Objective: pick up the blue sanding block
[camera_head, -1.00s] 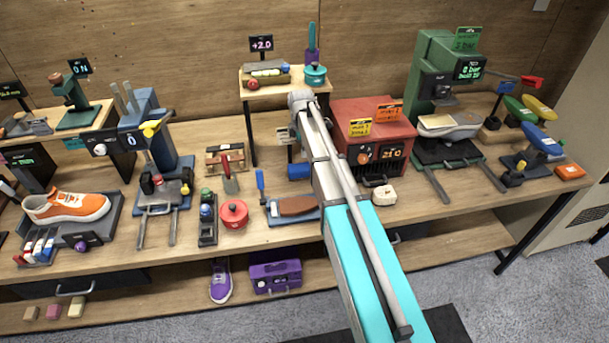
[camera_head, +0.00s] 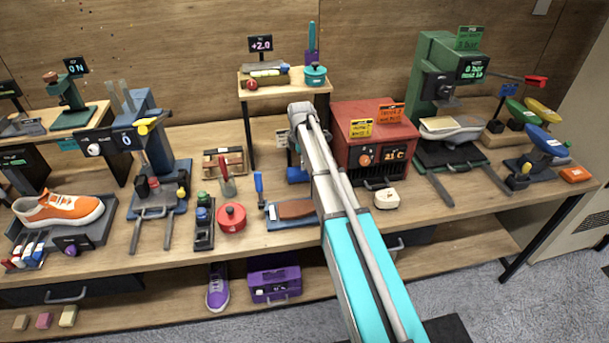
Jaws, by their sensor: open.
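A small blue block-like thing (camera_head: 297,175), which may be the blue sanding block, lies on the workbench (camera_head: 330,232) just left of my arm. My arm partly covers its right side, so its full shape does not show. My arm reaches up from the bottom right, with its far joint just above and behind the blue thing. I cannot make out my gripper; that end of the arm is hidden behind its own links, so its distance from the blue thing does not show.
A blue tray with a brown block (camera_head: 294,209) and a red pot (camera_head: 231,217) are in front. A red oven (camera_head: 372,135) stands right of my arm. A raised wooden shelf (camera_head: 285,90) stands behind. A white piece (camera_head: 386,199) lies at right.

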